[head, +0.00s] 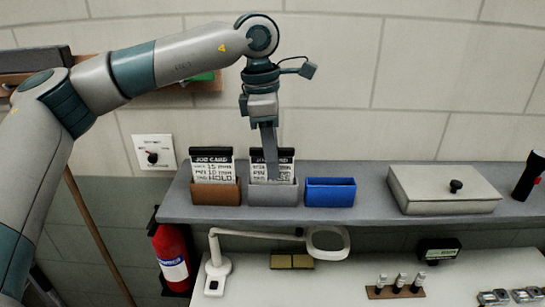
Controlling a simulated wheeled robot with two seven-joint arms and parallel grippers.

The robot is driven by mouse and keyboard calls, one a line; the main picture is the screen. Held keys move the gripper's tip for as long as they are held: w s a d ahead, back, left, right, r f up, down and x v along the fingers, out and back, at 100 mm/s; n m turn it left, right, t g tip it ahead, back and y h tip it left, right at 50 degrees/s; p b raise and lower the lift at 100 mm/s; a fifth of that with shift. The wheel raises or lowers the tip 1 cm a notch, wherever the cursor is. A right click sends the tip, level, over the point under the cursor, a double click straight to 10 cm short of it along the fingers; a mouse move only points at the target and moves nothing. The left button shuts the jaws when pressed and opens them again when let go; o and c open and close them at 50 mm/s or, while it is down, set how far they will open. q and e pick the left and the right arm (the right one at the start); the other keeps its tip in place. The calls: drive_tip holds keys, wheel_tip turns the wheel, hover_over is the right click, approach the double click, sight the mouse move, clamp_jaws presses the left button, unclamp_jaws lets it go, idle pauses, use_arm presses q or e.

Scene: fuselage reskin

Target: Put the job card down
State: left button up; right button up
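One job card (212,164) with a black top edge stands upright in a brown holder (216,193) on the grey shelf. A second job card (286,166) stands upright in the grey holder (274,194) beside it. A blue holder (330,192) to the right shows no card. My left gripper (271,165) points down at the second card, its fingers overlapping the card's front just above the grey holder. The fingers are seen edge-on, so I cannot tell whether they are closed on the card. My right gripper is not in view.
The shelf (375,206) also carries a lidded grey box (444,190) and a black and red torch (527,176). Below are a white magnifier lamp (218,268), small vials (400,281) and a red fire extinguisher (171,256).

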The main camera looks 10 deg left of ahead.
use_arm(q)
drive_tip(key=shift+r, duration=0.15)
drive_tip(key=shift+r, duration=0.35)
drive_tip(key=r+b, duration=0.1)
drive_tip(key=r, duration=0.2)
drive_tip(key=r+b, duration=0.2)
drive_tip(key=r, duration=0.1)
drive_tip(key=a+r+b, duration=0.1)
drive_tip(key=r, duration=0.2)
drive_tip(key=shift+s+r, duration=0.1)
drive_tip(key=shift+r, duration=0.15)
drive_tip(key=shift+a+r+b, duration=0.15)
drive_tip(key=shift+r+b, duration=0.2)
drive_tip(key=shift+r, duration=0.5)
